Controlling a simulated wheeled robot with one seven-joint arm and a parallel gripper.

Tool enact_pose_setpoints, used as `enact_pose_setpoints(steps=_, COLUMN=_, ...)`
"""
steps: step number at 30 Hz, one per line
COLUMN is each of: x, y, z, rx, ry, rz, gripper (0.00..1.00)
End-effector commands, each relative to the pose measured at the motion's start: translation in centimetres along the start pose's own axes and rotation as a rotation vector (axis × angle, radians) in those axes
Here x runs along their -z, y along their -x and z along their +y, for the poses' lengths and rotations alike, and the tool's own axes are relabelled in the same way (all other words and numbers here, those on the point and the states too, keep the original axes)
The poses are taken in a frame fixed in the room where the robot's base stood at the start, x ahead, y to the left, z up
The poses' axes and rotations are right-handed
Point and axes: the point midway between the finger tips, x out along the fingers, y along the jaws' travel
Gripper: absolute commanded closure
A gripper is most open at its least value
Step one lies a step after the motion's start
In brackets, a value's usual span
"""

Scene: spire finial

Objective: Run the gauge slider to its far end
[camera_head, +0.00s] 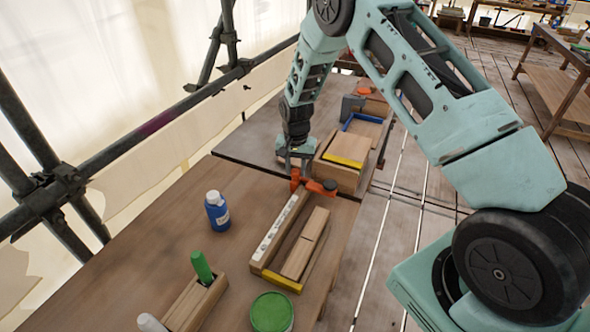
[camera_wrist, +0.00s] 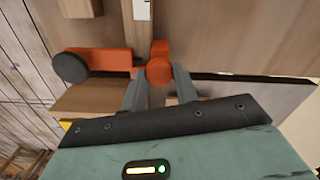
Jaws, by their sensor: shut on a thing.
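The gauge is a wooden rail with a white marked scale (camera_head: 275,235) on the table in the head view. Its orange slider (camera_head: 313,185) sits at the rail's upper end, farthest from the camera, with a dark round knob on its right side. In the wrist view the slider shows as an orange arm (camera_wrist: 112,61) with the dark knob (camera_wrist: 70,68) at left and an upright orange post (camera_wrist: 159,72). My gripper (camera_head: 294,163) comes down from above and is shut on that post; its two grey fingers (camera_wrist: 159,88) stand either side. The slider's contact with the rail is partly hidden.
A wooden block with a yellow strip (camera_head: 303,262) lies right of the rail. A blue bottle (camera_head: 217,211), a green lid (camera_head: 271,312) and a holder with a green-handled tool (camera_head: 195,300) stand nearby. A wooden box (camera_head: 341,172) is close behind the slider.

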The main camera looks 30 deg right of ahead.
Motion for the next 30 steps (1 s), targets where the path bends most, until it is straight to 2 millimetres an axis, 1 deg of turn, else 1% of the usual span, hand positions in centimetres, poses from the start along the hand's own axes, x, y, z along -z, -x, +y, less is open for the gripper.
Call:
enact_pose_setpoints(steps=1, x=0.6, y=0.1, z=0.2, rx=0.002, ry=-0.004, rz=0.012, gripper=1.00)
enact_pose_setpoints(steps=2, x=0.6, y=0.1, z=0.2, rx=0.002, ry=-0.004, rz=0.012, gripper=0.62)
enact_pose_setpoints(steps=3, x=0.6, y=0.1, z=0.2, rx=0.002, ry=-0.004, rz=0.012, gripper=0.51)
enact_pose_setpoints(steps=4, x=0.5, y=0.1, z=0.2, rx=0.002, ry=-0.004, rz=0.011, gripper=0.48)
enact_pose_setpoints(steps=13, x=0.3, y=0.2, z=0.1, rx=0.001, ry=-0.003, rz=0.008, gripper=0.48)
enact_pose_setpoints(steps=17, x=0.4, y=1.2, z=0.0, rx=0.003, ry=-0.002, rz=0.010, gripper=0.48)
enact_pose_setpoints(steps=20, x=0.4, y=2.8, z=0.0, rx=0.005, ry=-0.002, rz=0.012, gripper=0.48)
enact_pose_setpoints(steps=30, x=0.4, y=10.8, z=0.1, rx=0.005, ry=-0.002, rz=0.013, gripper=0.48)
